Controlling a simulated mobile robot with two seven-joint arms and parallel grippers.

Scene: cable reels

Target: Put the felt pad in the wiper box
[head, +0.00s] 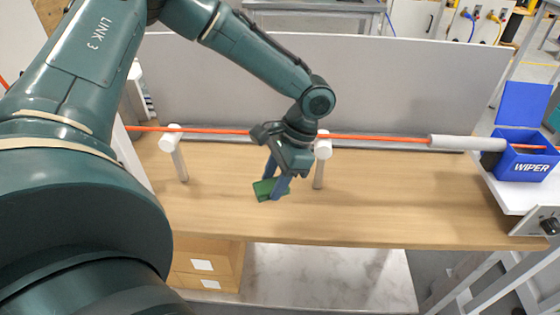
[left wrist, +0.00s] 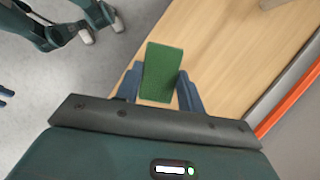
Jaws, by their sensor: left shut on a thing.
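The green felt pad (head: 265,189) is held between the fingers of my left gripper (head: 273,189), over the wooden bench near its front edge. In the left wrist view the pad (left wrist: 161,72) shows as a green rectangle between the blue fingers (left wrist: 160,90). The blue wiper box (head: 527,155), marked WIPER, stands at the far right on a white shelf with its lid (head: 524,103) raised. The gripper is well to the left of the box.
An orange cable (head: 380,139) runs across the bench on white posts (head: 172,143) and through a grey sleeve (head: 467,143) towards the box. A grey panel (head: 400,80) stands behind.

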